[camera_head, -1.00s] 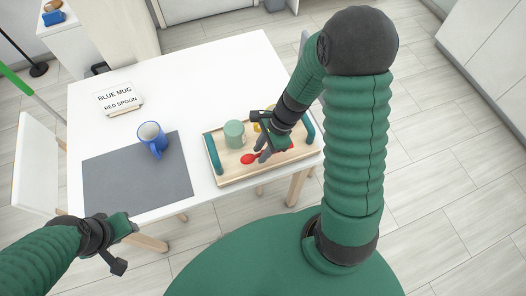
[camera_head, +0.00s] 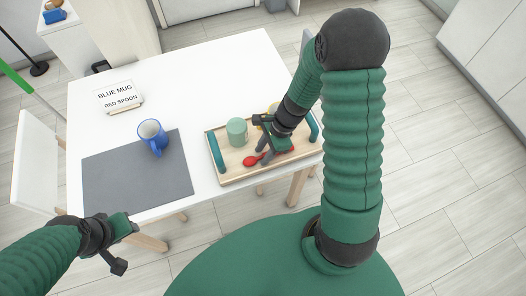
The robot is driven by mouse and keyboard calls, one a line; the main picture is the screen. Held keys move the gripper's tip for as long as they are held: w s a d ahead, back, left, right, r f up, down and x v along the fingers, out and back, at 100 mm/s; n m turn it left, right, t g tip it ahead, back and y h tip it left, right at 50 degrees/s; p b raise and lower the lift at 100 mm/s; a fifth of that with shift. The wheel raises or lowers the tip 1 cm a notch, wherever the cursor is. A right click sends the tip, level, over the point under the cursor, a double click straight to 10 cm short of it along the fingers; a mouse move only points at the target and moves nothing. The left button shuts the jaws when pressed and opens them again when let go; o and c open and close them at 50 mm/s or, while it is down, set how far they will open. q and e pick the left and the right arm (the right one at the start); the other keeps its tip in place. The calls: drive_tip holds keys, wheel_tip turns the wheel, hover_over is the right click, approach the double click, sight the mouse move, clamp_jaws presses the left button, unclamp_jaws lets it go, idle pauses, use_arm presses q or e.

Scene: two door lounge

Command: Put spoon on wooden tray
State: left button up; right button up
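The red spoon (camera_head: 251,161) lies on the wooden tray (camera_head: 240,178), its bowl toward the left and its handle running right under my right gripper. The tray is light wood with teal handles, at the right front of the white table. My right gripper (camera_head: 268,153) is low over the tray at the spoon; its fingers partly cover the handle, and I cannot tell whether they grip it. My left gripper (camera_head: 128,245) is open and empty, off the table's front left edge.
A green mug (camera_head: 237,131) stands on the tray behind the spoon; a yellowish item there is partly hidden by my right gripper. A blue mug (camera_head: 152,136) stands on the grey mat (camera_head: 135,180). A sign (camera_head: 118,97) reads "BLUE MUG, RED SPOON". The table's back middle (camera_head: 205,70) is clear.

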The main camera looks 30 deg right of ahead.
drive_tip(key=p+v, duration=0.3)
drive_tip(key=v, duration=0.9)
drive_tip(key=s+a+r+n+h, duration=0.1)
drive_tip(key=a+n, duration=0.3)
drive_tip(key=n, duration=0.6)
drive_tip(key=s+a+r+n+t+h, duration=0.1)
drive_tip(key=a+n+h, duration=0.2)
drive_tip(key=n, duration=0.7)
drive_tip(key=shift+s+a+r+n+t, duration=0.25)
drive_tip(key=shift+s+a+n+t, duration=0.05)
drive_tip(key=shift+a, duration=0.45)
drive_tip(key=shift+a, duration=0.1)
drive_tip(key=shift+a, duration=0.3)
